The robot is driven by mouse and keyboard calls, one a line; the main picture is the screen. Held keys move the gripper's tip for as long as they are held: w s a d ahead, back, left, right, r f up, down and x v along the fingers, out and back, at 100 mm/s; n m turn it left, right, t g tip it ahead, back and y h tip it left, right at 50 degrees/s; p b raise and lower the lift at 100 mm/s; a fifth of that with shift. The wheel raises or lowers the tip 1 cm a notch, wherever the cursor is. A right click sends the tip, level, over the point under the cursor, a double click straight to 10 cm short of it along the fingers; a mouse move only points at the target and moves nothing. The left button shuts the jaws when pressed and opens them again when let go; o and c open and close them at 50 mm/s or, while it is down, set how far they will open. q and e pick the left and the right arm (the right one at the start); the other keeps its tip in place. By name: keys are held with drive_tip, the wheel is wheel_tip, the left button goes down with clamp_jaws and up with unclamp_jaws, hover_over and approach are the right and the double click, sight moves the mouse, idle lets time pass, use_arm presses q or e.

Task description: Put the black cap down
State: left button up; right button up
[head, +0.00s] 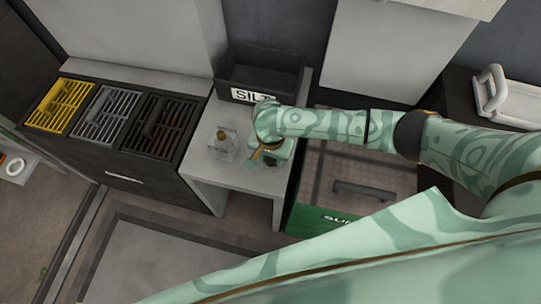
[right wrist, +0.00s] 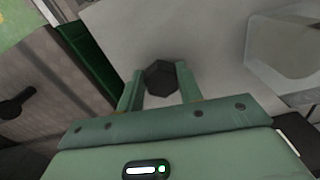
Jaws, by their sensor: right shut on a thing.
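The black cap (right wrist: 161,77) is a dark, faceted piece in the right wrist view. My right gripper (head: 259,156) is shut on it, with one green finger on each side. The cap is over the pale grey table (head: 250,181); I cannot tell whether it touches the top. In the head view the cap is hidden by my gripper and wrist. A clear glass container (head: 222,147) stands on the table just left of my gripper. It also shows at the upper right of the right wrist view (right wrist: 283,45). My left gripper is not in view.
A black bin (head: 262,75) with a partly hidden label stands at the table's back. Yellow, grey and black slotted trays (head: 98,114) are at the left. A green case (head: 322,222) with a dark handle is right of the table. The table's front is bare.

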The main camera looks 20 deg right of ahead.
sight(271, 160)
drive_tip(key=o, duration=1.1)
drive_tip(key=shift+f, duration=0.1)
drive_tip(key=shift+r, duration=0.35)
use_arm(q)
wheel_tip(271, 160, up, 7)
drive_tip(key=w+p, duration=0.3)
drive_tip(key=p, duration=0.4)
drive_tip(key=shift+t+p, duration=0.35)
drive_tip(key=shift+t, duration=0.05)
use_arm(e)
wheel_tip(271, 160, up, 12)
drive_tip(key=shift+f, duration=0.2)
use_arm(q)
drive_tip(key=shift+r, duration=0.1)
